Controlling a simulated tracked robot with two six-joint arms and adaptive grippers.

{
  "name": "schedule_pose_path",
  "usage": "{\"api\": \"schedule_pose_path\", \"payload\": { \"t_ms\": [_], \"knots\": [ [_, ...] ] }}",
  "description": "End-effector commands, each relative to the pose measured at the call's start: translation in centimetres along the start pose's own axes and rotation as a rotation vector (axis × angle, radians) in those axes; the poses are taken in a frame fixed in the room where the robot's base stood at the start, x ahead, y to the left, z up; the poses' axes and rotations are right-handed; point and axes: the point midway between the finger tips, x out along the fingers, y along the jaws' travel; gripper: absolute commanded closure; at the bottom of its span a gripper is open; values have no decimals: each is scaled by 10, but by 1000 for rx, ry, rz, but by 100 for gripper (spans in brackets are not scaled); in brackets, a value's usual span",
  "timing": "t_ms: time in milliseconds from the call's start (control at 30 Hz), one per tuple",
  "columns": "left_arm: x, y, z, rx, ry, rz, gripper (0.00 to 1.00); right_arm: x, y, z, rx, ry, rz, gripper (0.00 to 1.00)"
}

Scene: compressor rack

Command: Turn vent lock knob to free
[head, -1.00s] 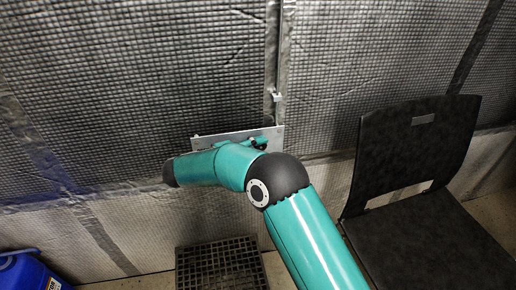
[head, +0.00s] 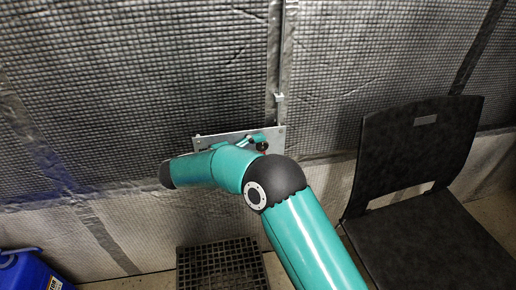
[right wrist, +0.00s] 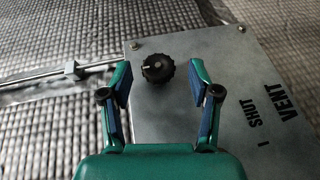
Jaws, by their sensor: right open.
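The vent lock knob (right wrist: 157,68) is a dark, ribbed round knob on a grey metal plate (right wrist: 228,100) marked "VENT" and "SHUT". A pale line on the knob points left in the right wrist view. My right gripper (right wrist: 160,88) is open, its two fingers on either side of the knob with gaps between. Whether the fingertips reach the knob's depth cannot be told. In the head view the plate (head: 278,136) shows behind my right arm, which hides most of it and the knob. My left gripper is not in view.
A metal rod (right wrist: 30,78) runs to the left of the plate. Quilted foil covers the wall (head: 150,80).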

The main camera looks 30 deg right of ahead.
Motion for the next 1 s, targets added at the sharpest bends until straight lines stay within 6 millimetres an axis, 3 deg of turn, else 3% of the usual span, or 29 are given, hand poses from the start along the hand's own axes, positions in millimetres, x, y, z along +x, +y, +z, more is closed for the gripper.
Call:
{"api": "schedule_pose_path", "payload": {
  "t_ms": [500,700,1000],
  "knots": [
    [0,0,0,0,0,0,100,-94,-2,0,-1,3,-1,38],
    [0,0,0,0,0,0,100,-108,-2,0,-2,1,-1,38],
    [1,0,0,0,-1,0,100,-109,-2,0,-2,1,-1,38]
  ]
}}
